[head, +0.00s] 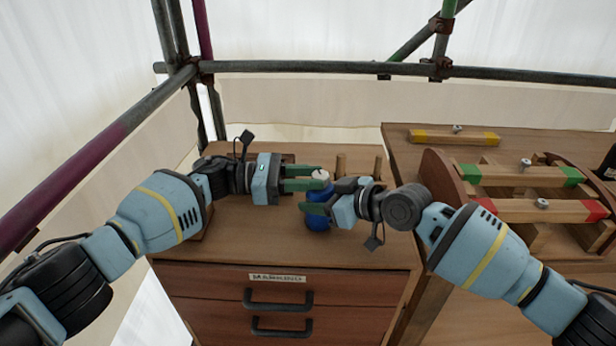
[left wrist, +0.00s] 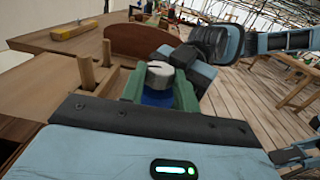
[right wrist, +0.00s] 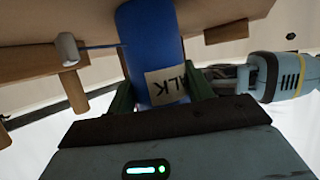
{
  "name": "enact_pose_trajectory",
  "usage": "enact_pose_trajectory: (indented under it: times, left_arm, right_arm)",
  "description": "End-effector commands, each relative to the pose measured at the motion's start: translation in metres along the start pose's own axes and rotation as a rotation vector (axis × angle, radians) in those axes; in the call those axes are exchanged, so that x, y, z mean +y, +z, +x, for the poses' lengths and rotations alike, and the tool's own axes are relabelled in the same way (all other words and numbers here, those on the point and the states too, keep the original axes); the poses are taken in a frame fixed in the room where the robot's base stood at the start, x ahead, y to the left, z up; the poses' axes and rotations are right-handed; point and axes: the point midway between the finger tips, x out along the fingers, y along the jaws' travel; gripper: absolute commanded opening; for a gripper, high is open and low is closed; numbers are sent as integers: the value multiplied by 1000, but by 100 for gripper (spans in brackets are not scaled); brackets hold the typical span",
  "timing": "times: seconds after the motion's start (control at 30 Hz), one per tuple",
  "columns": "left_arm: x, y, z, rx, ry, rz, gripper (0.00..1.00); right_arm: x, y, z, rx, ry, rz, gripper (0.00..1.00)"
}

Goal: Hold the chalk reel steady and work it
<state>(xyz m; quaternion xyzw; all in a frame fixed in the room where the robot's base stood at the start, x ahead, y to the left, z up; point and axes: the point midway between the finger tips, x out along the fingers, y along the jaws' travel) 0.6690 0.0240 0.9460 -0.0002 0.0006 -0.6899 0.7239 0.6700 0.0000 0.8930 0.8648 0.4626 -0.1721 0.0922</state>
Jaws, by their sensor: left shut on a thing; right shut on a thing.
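The chalk reel (head: 320,191) is a blue upright body with a white cap, standing over the top of the drawer cabinet. My left gripper (head: 318,178) is shut on its upper part; in the left wrist view the green fingers flank the white cap (left wrist: 160,74). My right gripper (head: 317,205) is shut on the blue body lower down. The right wrist view shows that body (right wrist: 152,45) between the fingers, with a pale label whose visible letters read "LK". A thin blue line runs from the body to a small whitish piece (right wrist: 67,48).
Wooden pegs (head: 340,165) stand behind the reel. A bench at right holds a wooden frame with green- and red-ended bars (head: 520,175) and a yellow-ended bar (head: 454,137). Scaffold poles (head: 300,67) run behind.

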Motion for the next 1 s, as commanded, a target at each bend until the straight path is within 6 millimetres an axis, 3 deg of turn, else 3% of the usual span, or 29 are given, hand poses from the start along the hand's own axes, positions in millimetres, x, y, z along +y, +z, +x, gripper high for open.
enact_pose_trajectory:
  times: [0.07,0.1,0.17,0.57,1.0]
  left_arm:
    - [0,1,0,-2,2,0,8]
    - [0,1,0,-2,2,0,35]
    - [0,1,0,-2,2,0,41]
    - [0,0,-9,0,2,-1,41]
    - [0,0,-89,0,4,-1,41]
  right_arm:
    - [-2,1,1,-2,-4,0,26]
    - [-2,1,1,-2,-4,0,26]
    - [-2,1,1,-2,-4,0,26]
    - [0,1,0,-2,-1,2,26]
    - [1,1,0,-2,1,1,26]
